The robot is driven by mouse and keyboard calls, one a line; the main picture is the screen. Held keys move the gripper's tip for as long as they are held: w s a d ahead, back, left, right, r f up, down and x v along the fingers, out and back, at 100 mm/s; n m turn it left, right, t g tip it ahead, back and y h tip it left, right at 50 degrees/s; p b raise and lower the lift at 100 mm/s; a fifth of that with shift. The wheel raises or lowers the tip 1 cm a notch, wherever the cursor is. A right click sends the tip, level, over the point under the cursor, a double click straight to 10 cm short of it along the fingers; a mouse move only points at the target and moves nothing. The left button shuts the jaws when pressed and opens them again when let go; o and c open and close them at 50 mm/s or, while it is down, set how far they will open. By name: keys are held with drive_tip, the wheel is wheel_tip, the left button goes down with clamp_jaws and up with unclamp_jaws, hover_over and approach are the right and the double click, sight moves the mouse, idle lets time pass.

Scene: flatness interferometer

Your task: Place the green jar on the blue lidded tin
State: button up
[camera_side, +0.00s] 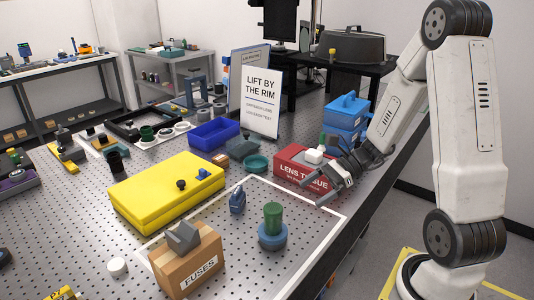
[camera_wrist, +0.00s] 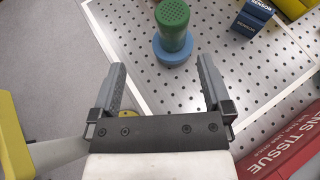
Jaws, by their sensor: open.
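The green jar (camera_side: 272,215) stands upright on top of the blue lidded tin (camera_side: 272,238), inside the white outline on the perforated table. In the wrist view the green jar (camera_wrist: 173,25) is beyond my fingertips, with the rim of the blue tin (camera_wrist: 165,57) showing below it. The jar hides most of the tin's lid. My gripper (camera_side: 316,188) is open and empty, to the right of the jar and above it, apart from both. Its two fingers also show spread in the wrist view (camera_wrist: 162,66).
A red lens tissue box (camera_side: 296,172) stands close behind my gripper. A small blue object (camera_side: 237,202) is left of the jar. A cardboard fuses box (camera_side: 187,263) and a yellow case (camera_side: 165,190) stand farther left. Bare table lies around the tin.

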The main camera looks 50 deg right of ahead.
sight(273, 219)
drive_tip(key=s+a+f+n+g+h, duration=0.45)
drive_tip(key=a+n+g+h, duration=0.2)
drive_tip(key=n, duration=0.75)
drive_tip(key=w+n+t+h, duration=0.1)
drive_tip(key=n, duration=0.2)
drive_tip(key=w+a+r+n+h, duration=0.1)
drive_tip(key=n+h, duration=0.1)
drive_tip(key=n, duration=0.1)
drive_tip(key=r+n+t+h, duration=0.1)
drive_tip(key=n, duration=0.2)
drive_tip(key=shift+w+a+n+t+h, duration=0.25)
drive_tip(key=shift+w+n+t, duration=0.1)
drive_tip(key=shift+w+n, duration=0.05)
